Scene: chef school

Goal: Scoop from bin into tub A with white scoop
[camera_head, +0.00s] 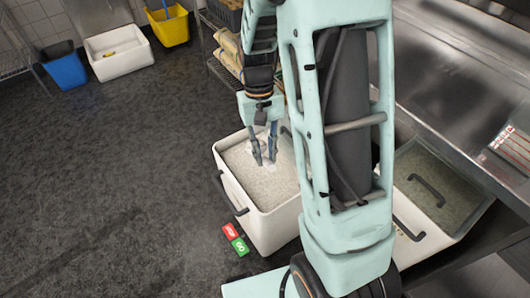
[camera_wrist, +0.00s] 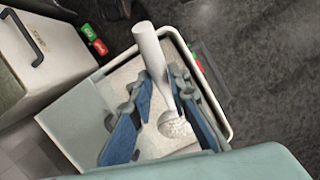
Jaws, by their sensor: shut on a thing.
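The white scoop (camera_wrist: 148,45) is in my gripper (camera_wrist: 160,82), its handle passing between the blue fingers. Its rounded bowl (camera_wrist: 174,127) shows speckled white and lies over the bin; I cannot tell how deep it sits in the grains. The bin (camera_head: 230,187) is a white, open container of pale grains with a dark handle; it also shows in the wrist view (camera_wrist: 220,121). In the head view my gripper (camera_head: 265,160) points down into the bin, and the scoop is hardly visible there. I see no letter that marks tub A.
A lidded container (camera_head: 447,205) with dark handles stands right of my arm, by a steel counter (camera_head: 445,75). Red (camera_head: 230,230) and green (camera_head: 240,246) tags are beside the bin. Blue (camera_head: 65,70), white (camera_head: 120,62) and yellow (camera_head: 168,30) tubs stand far left. The floor between is clear.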

